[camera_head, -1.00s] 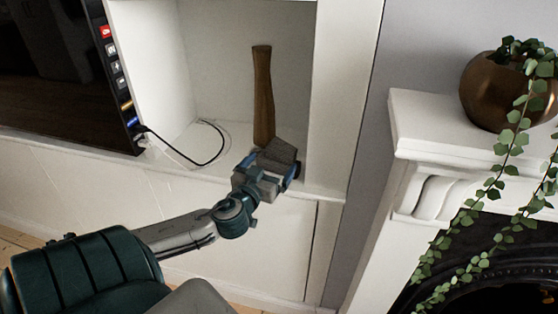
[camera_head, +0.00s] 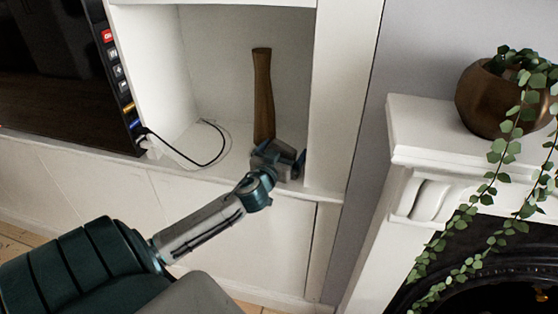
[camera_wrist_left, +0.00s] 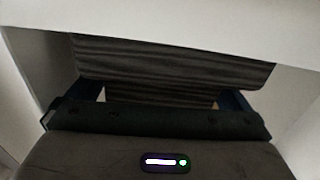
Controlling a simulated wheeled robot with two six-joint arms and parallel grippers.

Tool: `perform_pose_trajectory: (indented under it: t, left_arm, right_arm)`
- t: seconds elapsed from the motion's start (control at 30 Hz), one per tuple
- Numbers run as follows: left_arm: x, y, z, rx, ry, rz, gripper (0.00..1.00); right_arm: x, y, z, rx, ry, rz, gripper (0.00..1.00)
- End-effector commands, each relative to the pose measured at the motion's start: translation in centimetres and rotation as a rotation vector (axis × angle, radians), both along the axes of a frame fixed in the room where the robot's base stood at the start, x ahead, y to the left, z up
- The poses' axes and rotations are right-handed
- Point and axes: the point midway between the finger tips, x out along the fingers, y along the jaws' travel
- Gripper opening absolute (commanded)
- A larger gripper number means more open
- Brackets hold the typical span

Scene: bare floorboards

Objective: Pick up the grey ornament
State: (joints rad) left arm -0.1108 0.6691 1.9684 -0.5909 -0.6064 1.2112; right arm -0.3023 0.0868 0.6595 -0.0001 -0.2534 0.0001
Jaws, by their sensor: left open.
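A dark grey, streaked block, which I take to be the grey ornament (camera_wrist_left: 172,62), fills the middle of the left wrist view. My left gripper (camera_head: 282,156) is open at the shelf, with its fingers on either side of the block's near part. I cannot tell whether they touch it. In the head view the gripper mostly hides the block, at the foot of an upright brown wooden handle (camera_head: 263,95). I cannot tell from here whether handle and block are one piece. My right gripper is not in view.
The white alcove (camera_head: 218,75) has a side wall close to the right of my gripper. A black cable (camera_head: 215,150) lies on its shelf to the left. A dark screen (camera_head: 60,75) is further left. A mantelpiece (camera_head: 440,140) with a potted trailing plant (camera_head: 490,97) stands at right.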

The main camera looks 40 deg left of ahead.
Motion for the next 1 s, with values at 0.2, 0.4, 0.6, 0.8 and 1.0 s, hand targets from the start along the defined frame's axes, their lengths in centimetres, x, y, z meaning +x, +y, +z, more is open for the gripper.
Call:
perform_pose_trajectory:
  t: [0.2, 0.4, 0.6, 0.8, 1.0]
  left_arm:
    - [0.0, 0.0, 0.0, 0.0, 0.0, 0.0, 0.72]
    - [0.0, 0.0, 0.0, 0.0, 0.0, 0.0, 0.57]
    - [0.0, 0.0, 0.2, 0.0, -0.001, 0.0, 0.57]
    - [0.0, 0.0, 1.9, 0.003, -0.003, -0.002, 0.57]
    - [-1.6, 0.1, 3.5, 0.008, 0.004, -0.001, 0.57]
  right_arm:
    - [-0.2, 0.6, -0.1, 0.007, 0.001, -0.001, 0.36]
    - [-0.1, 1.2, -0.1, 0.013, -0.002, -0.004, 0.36]
    - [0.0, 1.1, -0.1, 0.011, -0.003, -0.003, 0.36]
    - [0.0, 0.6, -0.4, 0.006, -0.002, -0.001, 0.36]
    - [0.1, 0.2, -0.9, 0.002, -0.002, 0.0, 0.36]
